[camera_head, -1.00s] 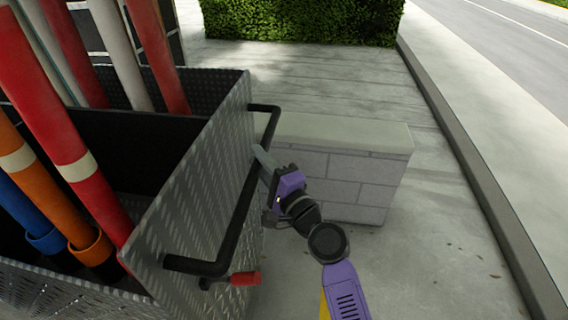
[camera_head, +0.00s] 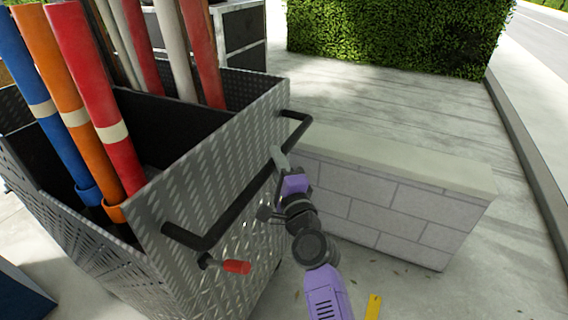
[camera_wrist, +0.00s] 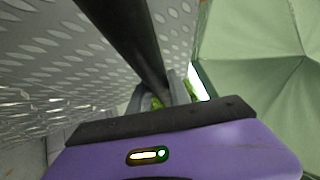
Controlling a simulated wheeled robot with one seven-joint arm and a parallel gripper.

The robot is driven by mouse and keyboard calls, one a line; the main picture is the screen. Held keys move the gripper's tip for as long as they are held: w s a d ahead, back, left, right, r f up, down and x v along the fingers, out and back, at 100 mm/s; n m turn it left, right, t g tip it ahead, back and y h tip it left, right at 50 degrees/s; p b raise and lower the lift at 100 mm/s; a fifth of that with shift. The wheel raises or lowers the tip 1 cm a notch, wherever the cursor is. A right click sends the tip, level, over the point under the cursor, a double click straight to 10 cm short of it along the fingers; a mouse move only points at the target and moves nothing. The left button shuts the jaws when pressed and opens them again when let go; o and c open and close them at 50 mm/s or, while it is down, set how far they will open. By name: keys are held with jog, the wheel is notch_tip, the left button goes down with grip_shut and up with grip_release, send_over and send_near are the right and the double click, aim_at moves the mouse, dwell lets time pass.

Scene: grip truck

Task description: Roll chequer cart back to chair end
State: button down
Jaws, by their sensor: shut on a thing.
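The chequer cart (camera_head: 215,145) is a grey tread-plate box at the left and middle of the head view. Several red, white, orange and blue tubes (camera_head: 105,110) stand tilted in it. A black push bar (camera_head: 238,208) runs along its near side. My gripper (camera_head: 279,160) is shut on this bar toward its far end. In the wrist view the bar (camera_wrist: 125,35) passes between my fingers (camera_wrist: 165,92), with the chequered panel (camera_wrist: 45,65) behind it. The cart's wheels are hidden. I cannot make out a chair.
A low block wall (camera_head: 395,205) stands close to the right of the cart and my arm. A hedge (camera_head: 395,35) and a dark cabinet (camera_head: 243,35) are behind. A red-handled lever (camera_head: 237,267) sticks out below the bar. A yellow strip (camera_head: 373,306) marks the paving.

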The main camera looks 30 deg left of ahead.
jog(key=shift+s+a+f, duration=0.1)
jog(key=shift+s+a, duration=0.05)
jog(key=shift+a, duration=0.25)
jog(key=c, duration=1.2)
grip_release()
jog(key=shift+d, duration=0.2)
jog(key=p+v, duration=0.1)
jog(key=v, duration=0.6)
jog(key=shift+s+d, duration=0.1)
jog(key=shift+d, duration=0.05)
